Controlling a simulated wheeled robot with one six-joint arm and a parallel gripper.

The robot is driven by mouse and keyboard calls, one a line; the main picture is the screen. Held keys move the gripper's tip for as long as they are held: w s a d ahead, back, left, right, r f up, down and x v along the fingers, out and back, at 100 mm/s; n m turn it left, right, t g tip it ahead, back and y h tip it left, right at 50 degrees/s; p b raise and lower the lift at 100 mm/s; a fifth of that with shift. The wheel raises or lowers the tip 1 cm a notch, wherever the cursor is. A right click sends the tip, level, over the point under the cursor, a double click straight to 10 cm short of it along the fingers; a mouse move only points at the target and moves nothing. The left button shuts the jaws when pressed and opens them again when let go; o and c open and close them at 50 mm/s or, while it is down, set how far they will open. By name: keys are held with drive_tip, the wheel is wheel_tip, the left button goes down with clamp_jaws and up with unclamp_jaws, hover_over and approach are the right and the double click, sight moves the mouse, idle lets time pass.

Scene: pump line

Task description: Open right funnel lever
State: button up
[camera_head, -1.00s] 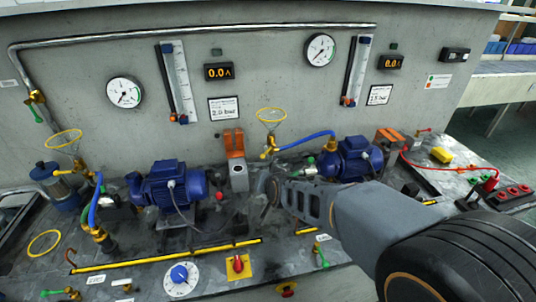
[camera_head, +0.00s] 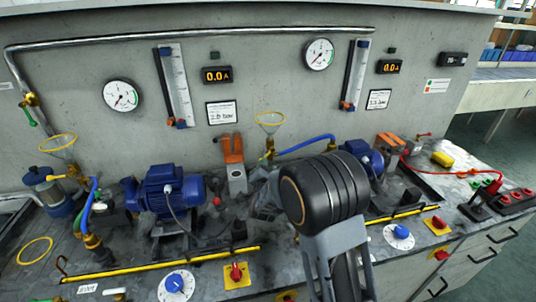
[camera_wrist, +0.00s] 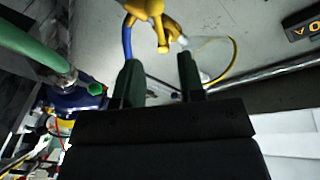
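The right funnel (camera_head: 270,122) is clear with a yellow rim and stands near the back wall, left of the right blue pump. Its yellow valve and lever (camera_head: 267,155) sit below it, beside a blue hose. In the wrist view, the yellow valve parts (camera_wrist: 155,18) are at the top, just beyond and above the fingertips; the funnel (camera_wrist: 222,60) is to their right. My gripper (camera_wrist: 160,72) is open, with nothing between its two dark fingers. It appears apart from the lever. In the head view my arm largely hides the gripper.
Two blue pumps (camera_head: 163,188) (camera_head: 362,158) flank the middle. A grey block with an orange top (camera_head: 236,178) stands just left of the funnel valve. A blue hose (camera_head: 305,147) runs right from the valve. A left funnel (camera_head: 59,144) stands at far left.

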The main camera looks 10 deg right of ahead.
sight(268, 154)
drive_tip(key=p+x, duration=0.1)
drive_tip(key=x, duration=0.7)
clamp_jaws()
idle(0.3)
drive_tip(key=shift+d, duration=0.1)
